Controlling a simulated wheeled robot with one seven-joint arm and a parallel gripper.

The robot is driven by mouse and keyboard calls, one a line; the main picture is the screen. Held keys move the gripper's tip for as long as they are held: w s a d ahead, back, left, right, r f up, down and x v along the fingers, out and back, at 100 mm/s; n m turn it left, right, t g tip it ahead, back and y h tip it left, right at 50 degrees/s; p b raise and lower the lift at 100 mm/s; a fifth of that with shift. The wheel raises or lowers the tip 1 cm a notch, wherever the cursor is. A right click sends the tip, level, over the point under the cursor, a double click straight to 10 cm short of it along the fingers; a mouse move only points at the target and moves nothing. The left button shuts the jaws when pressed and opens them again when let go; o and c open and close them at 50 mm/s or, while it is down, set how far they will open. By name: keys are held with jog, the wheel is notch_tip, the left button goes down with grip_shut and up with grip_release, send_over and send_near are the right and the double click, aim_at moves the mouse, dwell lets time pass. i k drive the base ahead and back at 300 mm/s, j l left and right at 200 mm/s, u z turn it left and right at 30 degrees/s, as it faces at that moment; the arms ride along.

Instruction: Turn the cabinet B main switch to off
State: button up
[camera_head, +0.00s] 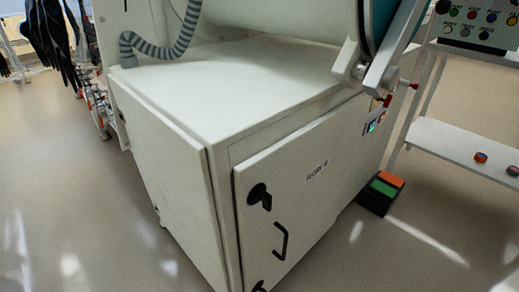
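A white cabinet (240,85) fills the middle of the view, its door (315,190) facing right and front. The door has a small label that seems to end in "B" (317,170). A black round fitting with a lever-like grip (260,195) is on the door's upper left. A black bar handle (281,241) is below it, and another black fitting is cut off at the bottom edge. A small panel with a lit display (376,118) and red parts (387,101) is at the door side's far upper right. Which part is the main switch is unclear. My gripper is not in view.
A silver bracket (368,72) and a large cylinder overhang the cabinet top. A grey ribbed hose (160,50) rises at its left. A black, green and orange box (381,191) is on the floor. A shelf (455,140) and button panel (482,22) are at right. Floor in front is clear.

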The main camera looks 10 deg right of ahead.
aim_at(388, 98)
jog(key=i+l, duration=0.2)
jog(key=l, duration=0.2)
jog(key=i+l+z, duration=0.1)
jog(key=l, duration=0.3)
jog(key=i+l, duration=0.25)
jog(key=l, duration=0.15)
jog(key=i+l+z, duration=0.1)
jog(key=l, duration=0.3)
jog(key=i, duration=0.1)
